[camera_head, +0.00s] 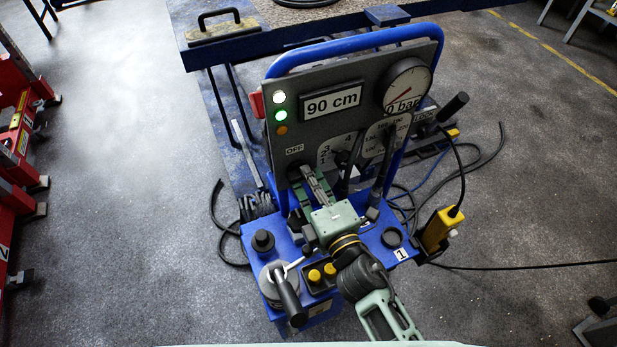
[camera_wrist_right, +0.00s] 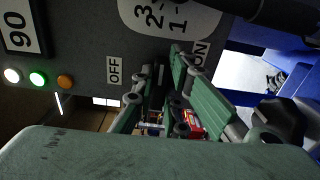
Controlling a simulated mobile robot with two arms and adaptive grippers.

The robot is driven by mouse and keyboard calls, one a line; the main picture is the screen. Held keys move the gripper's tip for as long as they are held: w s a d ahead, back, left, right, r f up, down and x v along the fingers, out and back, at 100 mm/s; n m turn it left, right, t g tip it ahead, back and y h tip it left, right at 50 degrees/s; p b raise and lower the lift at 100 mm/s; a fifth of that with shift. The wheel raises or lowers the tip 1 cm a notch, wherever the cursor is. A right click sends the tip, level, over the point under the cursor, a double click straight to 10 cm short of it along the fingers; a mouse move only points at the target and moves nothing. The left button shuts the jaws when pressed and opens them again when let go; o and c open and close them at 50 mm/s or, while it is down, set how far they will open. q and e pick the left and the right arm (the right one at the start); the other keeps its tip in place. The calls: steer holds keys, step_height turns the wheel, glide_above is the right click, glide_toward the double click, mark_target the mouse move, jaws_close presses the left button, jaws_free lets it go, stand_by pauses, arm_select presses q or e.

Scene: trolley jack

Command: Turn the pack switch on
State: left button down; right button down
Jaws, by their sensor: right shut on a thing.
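The grey control panel (camera_head: 330,125) stands upright on the blue pack. It shows an OFF label (camera_head: 295,149), and the right wrist view shows an ON label (camera_wrist_right: 200,53) across from OFF (camera_wrist_right: 113,70). My right gripper (camera_head: 306,174) reaches the panel's lower left, just below OFF. In the right wrist view its green fingers (camera_wrist_right: 160,78) meet the panel between OFF and ON, shut on the pack switch. The fingers mostly hide the switch, so its setting cannot be read. My left gripper is not in view.
White, green and orange lamps (camera_head: 280,114) sit on the panel, beside a 90 cm display (camera_head: 333,99) and a pressure gauge (camera_head: 407,86). Dark levers (camera_head: 385,165) stand close right of my gripper. A yellow pendant (camera_head: 437,230) hangs at the right. A red rack (camera_head: 15,150) stands far left.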

steer(key=shift+m, duration=0.3)
steer(key=c, duration=1.8)
jaws_free()
steer(key=shift+o, duration=0.2)
steer(key=v, duration=1.2)
